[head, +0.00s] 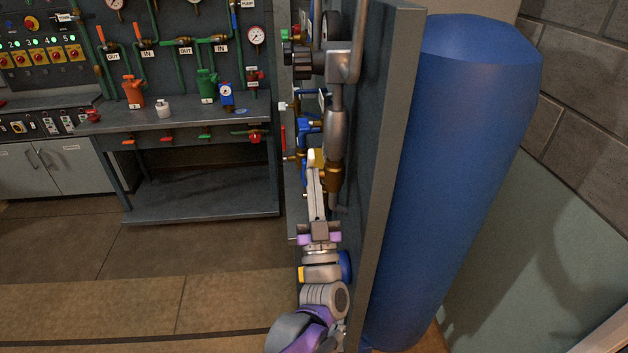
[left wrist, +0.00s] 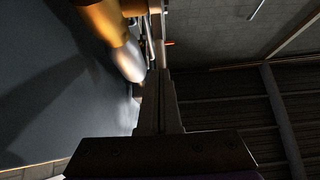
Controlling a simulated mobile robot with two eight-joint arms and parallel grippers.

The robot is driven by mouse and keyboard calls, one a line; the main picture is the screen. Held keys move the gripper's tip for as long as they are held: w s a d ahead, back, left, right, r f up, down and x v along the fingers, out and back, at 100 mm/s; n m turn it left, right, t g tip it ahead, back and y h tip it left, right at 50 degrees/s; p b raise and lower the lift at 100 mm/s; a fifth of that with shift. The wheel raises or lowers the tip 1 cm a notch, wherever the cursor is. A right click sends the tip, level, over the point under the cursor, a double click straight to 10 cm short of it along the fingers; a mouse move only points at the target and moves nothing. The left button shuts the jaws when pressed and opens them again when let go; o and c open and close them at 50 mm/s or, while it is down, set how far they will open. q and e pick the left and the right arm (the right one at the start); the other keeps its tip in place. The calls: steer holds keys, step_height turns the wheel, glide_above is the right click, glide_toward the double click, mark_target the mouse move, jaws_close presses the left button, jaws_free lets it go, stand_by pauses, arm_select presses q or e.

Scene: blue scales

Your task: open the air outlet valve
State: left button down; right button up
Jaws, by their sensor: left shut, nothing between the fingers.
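The side panel (head: 385,140) is seen nearly edge-on in the head view, with pipes and valves crowded on its left face. A black knob (head: 297,60), blue valve parts (head: 309,125), a red handle (head: 283,138) and a brass fitting (head: 333,178) are on it. I cannot tell which is the air outlet valve. My left gripper (head: 315,160) points up along the panel beside the brass fitting, shut and empty. In the left wrist view, its shut fingers (left wrist: 160,90) are close to a brass and silver fitting (left wrist: 110,35); contact is unclear. My right gripper is not in view.
A large blue tank (head: 455,170) stands right of the panel. The floor (head: 190,265) left of my arm is clear.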

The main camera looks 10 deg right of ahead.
mark_target(312, 165)
arm_select(q)
steer(key=r+g+p, duration=0.1)
steer(key=w+r+g+p, duration=0.1)
steer(key=g+p, duration=0.1)
steer(key=shift+w+r+p, duration=0.3)
steer(key=shift+r, duration=0.1)
steer(key=shift+w+r+g+p, duration=0.25)
steer(key=shift+w+g+p, duration=0.3)
steer(key=shift+g, duration=0.55)
steer(key=shift+w+r, duration=0.15)
steer(key=shift+w, duration=0.3)
steer(key=shift+s, duration=0.1)
